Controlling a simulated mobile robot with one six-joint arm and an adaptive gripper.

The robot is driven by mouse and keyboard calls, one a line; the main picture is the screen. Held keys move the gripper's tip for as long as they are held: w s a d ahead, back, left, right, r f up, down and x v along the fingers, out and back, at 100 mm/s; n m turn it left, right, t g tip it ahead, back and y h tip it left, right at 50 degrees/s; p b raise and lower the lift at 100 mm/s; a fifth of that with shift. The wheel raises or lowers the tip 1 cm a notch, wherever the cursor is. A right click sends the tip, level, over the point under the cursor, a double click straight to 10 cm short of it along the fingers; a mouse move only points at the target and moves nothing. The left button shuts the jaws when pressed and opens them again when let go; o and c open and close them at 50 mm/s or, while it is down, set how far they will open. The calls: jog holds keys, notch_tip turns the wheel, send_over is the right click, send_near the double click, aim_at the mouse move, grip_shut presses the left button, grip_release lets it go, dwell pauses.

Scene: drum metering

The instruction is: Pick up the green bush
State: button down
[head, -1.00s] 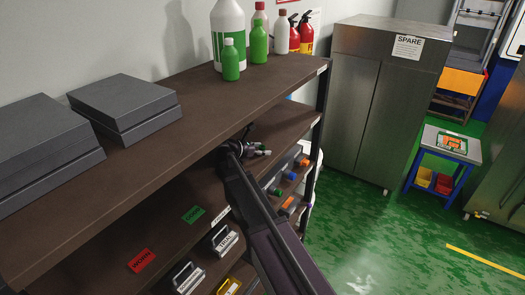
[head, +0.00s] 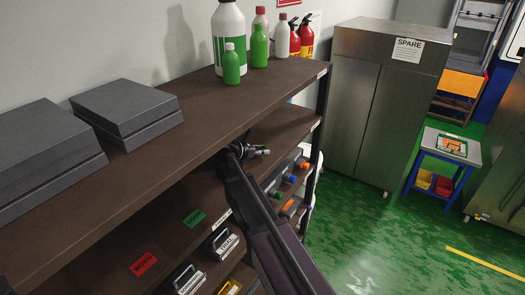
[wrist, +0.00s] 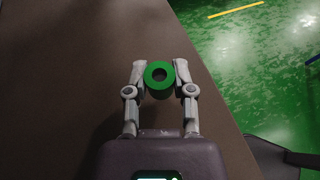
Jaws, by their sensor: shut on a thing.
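The green bush (wrist: 160,77) is a short green ring with a dark hole. In the wrist view it sits between the two fingertips of my gripper (wrist: 160,80), which is shut on it. Brown shelf surface lies below and around it; I cannot tell whether the bush touches the board. In the head view my gripper (head: 255,151) is small, under the top shelf board near the shelf's right end, and the bush cannot be made out there.
The top shelf board (head: 150,165) is close above my arm. Bottles (head: 229,40) and grey boxes (head: 125,108) stand on it. Lower shelves hold red (head: 143,264) and green (head: 194,219) labels and several handled blocks.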

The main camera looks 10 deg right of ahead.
jog(key=shift+r+p, duration=0.65)
jog(key=shift+r, duration=0.25)
jog(key=s+r+p, duration=0.2)
jog(key=s, duration=1.4)
